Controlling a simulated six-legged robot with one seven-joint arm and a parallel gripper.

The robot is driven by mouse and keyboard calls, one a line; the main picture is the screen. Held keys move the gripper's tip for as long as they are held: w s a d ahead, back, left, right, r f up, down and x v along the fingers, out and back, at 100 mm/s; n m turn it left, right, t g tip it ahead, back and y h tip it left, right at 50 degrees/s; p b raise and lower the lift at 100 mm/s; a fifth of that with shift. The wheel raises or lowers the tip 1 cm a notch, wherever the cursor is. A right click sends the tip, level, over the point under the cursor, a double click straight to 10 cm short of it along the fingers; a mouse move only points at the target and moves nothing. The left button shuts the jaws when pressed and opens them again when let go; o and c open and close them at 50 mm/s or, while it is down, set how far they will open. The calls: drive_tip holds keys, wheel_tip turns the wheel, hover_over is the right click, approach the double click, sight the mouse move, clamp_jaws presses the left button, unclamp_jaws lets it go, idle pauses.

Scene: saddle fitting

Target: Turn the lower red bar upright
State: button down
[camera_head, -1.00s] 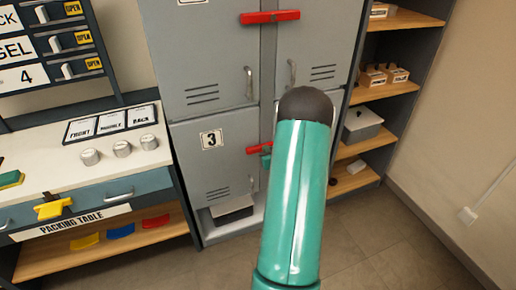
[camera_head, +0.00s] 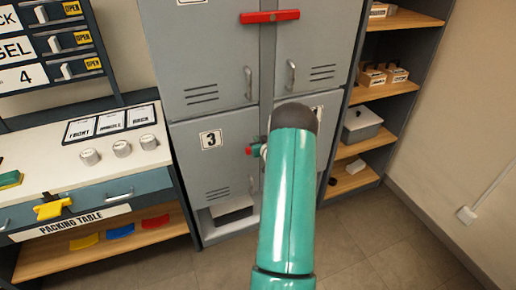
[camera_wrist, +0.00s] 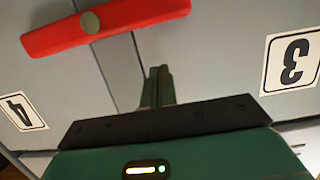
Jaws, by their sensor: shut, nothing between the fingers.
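The lower red bar (camera_head: 249,150) sits between the lower locker doors. In the head view only a small red end shows left of my arm; the rest is hidden. In the wrist view the bar (camera_wrist: 150,14) lies straight across the door seam, so it is level, with a round grey-green pivot on it. My gripper (camera_wrist: 157,72) is shut and empty. Its green fingertips lie over the seam, beside the bar in the picture and apart from it. I cannot tell how far they are from the door. In the head view my arm hides most of the gripper.
An upper red bar (camera_head: 269,16) lies level across the upper doors. Door handles (camera_head: 249,82) stick out nearby. A packing table (camera_head: 100,185) stands left, and open shelves (camera_head: 372,92) stand right. The floor (camera_head: 380,255) at lower right is clear.

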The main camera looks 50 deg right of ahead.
drive_tip(key=shift+s+a+f, duration=0.1)
drive_tip(key=shift+f, duration=1.85)
drive_tip(key=shift+a+f+n, duration=0.25)
drive_tip(key=shift+f+n, duration=0.15)
drive_tip(key=shift+n, duration=0.2)
drive_tip(key=f+n+h, duration=0.1)
drive_tip(key=f+n, duration=0.2)
drive_tip(key=n, duration=0.1)
drive_tip(key=d+f+n+h, duration=0.1)
drive_tip(key=f+n+h, duration=0.1)
drive_tip(key=f+n, duration=0.1)
drive_tip(key=s+d+f+n+h, duration=0.1)
drive_tip(key=f+n, duration=0.1)
drive_tip(key=n, duration=0.4)
drive_tip(key=shift+s+d+f+h, duration=0.1)
drive_tip(key=shift+d+f+h, duration=0.15)
drive_tip(key=shift+f+h, duration=0.15)
